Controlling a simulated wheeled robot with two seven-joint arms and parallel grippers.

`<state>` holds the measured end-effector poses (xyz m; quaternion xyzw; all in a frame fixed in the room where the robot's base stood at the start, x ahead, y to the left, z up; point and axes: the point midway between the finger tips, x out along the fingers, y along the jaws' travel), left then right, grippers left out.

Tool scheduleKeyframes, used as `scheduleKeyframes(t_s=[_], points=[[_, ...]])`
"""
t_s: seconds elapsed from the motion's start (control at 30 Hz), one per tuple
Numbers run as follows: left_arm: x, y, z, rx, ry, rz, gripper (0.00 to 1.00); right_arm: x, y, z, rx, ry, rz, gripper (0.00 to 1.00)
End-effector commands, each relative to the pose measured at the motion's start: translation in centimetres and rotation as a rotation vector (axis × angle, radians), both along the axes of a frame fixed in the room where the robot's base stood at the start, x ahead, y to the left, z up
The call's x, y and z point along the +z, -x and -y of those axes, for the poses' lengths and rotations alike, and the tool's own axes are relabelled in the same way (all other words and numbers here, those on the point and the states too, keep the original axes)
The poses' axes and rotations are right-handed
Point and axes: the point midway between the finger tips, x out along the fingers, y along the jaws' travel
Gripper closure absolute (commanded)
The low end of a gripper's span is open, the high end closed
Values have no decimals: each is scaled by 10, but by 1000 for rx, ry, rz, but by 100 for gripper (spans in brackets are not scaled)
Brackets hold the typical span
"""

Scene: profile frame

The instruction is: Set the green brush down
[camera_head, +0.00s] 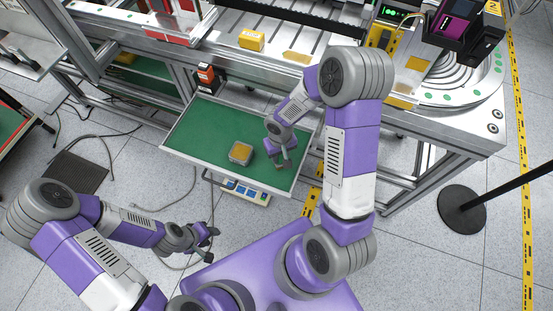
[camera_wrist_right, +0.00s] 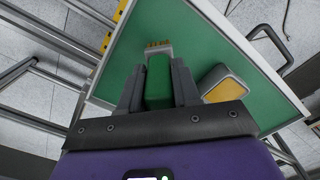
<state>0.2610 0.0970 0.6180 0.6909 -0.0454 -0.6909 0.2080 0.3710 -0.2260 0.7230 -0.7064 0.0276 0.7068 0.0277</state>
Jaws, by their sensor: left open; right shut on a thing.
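The green brush (camera_wrist_right: 158,85) is between the two fingers of my right gripper (camera_wrist_right: 158,78) in the right wrist view, with its tan bristle end pointing away from the gripper. In the head view my right gripper (camera_head: 284,160) is low over the right part of the green-lined tray (camera_head: 200,128); the brush is mostly hidden there. I cannot tell whether the brush touches the tray's surface. My left gripper (camera_head: 208,236) is open and empty, out over the floor in front of the tray.
A grey box with a yellow top (camera_head: 240,152) lies on the tray, left of my right gripper. The tray's left part is bare. A button box (camera_head: 247,192) is at the tray's front edge. Yellow blocks (camera_head: 251,40) stand on the bench behind.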

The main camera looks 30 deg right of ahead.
Motion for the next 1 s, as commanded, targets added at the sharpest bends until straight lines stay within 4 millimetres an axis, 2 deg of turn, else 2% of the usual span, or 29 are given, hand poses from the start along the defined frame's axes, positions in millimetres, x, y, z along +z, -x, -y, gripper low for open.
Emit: scheduleKeyframes(t_s=[0.3,0.67,0.7,0.87,1.0], points=[[-16,0,0,0,0,0,57,-38,0,0,0,0,-2,100],[-19,0,0,0,0,0,57,-41,0,0,0,0,1,100],[-19,0,0,0,0,0,57,-41,0,0,0,0,0,67],[-18,0,0,0,0,0,57,-40,0,0,0,0,0,43],[-18,0,0,0,0,0,57,-40,0,0,0,0,0,43]])
